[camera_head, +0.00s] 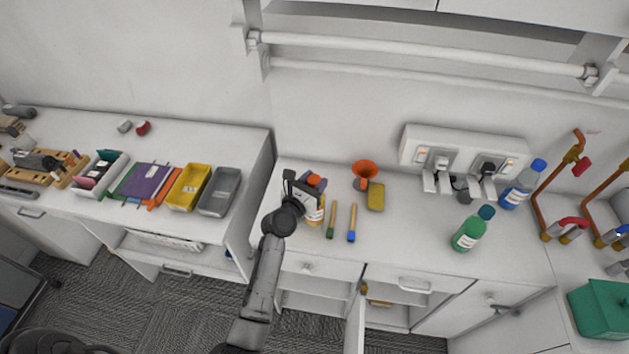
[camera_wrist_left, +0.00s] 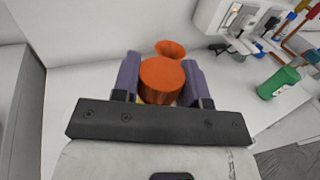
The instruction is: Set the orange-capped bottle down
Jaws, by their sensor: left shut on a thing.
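The orange-capped bottle (camera_head: 315,214) is at the left end of the right-hand counter (camera_head: 400,235), mostly behind my left gripper (camera_head: 305,184) in the head view. Its orange cap (camera_wrist_left: 161,78) shows from above in the left wrist view, between the two purple-grey fingers. My left gripper (camera_wrist_left: 160,82) is shut on the bottle. The bottle looks upright. Its base is hidden in the wrist view, and I cannot tell whether it touches the counter. My right gripper is not in view.
Two brushes (camera_head: 342,222), an orange funnel (camera_head: 365,170) and a yellow sponge (camera_head: 376,196) are just right of the bottle. A green bottle (camera_head: 468,232) and a blue-capped bottle (camera_head: 521,186) stand farther right. The counter's middle is clear. A grey tray (camera_head: 220,190) is left.

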